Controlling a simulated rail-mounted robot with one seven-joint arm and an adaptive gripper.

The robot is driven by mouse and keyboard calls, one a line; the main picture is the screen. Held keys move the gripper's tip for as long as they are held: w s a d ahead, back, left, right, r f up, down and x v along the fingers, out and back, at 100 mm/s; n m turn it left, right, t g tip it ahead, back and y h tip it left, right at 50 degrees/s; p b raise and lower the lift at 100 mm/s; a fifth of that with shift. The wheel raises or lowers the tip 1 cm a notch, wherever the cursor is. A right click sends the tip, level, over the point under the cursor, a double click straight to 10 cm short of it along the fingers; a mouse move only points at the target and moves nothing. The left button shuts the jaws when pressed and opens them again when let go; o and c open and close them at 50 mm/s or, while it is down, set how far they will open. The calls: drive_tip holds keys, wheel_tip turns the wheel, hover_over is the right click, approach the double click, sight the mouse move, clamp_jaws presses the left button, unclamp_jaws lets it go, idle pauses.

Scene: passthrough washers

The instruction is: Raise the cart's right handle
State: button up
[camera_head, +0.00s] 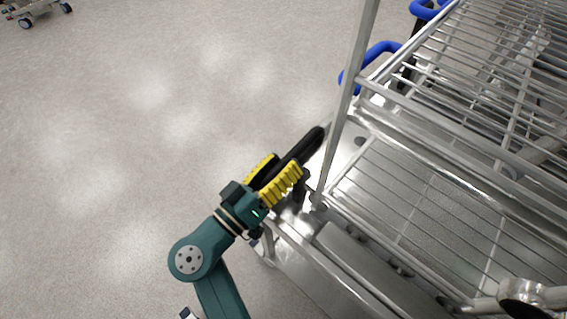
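A black handle (309,142) sticks out at the lower-left corner of the metal cart (342,125), slanting up to the right. My gripper (279,170) has yellow ribbed fingers, one on each side of this handle. The black bar fills the gap between the fingers, so the gripper looks shut on it. The far end of the handle shows beyond the fingertips. The handle's joint with the cart is partly hidden behind the right finger and the cart's upright post.
Wire shelves (450,185) fill the right side. Blue handles (378,52) show behind the cart's post. Bare grey floor (150,120) lies open on the left. A wheeled base (38,8) stands at the far upper left.

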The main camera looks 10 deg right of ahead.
drive_tip(key=v, duration=1.2)
drive_tip(key=shift+f, duration=0.1)
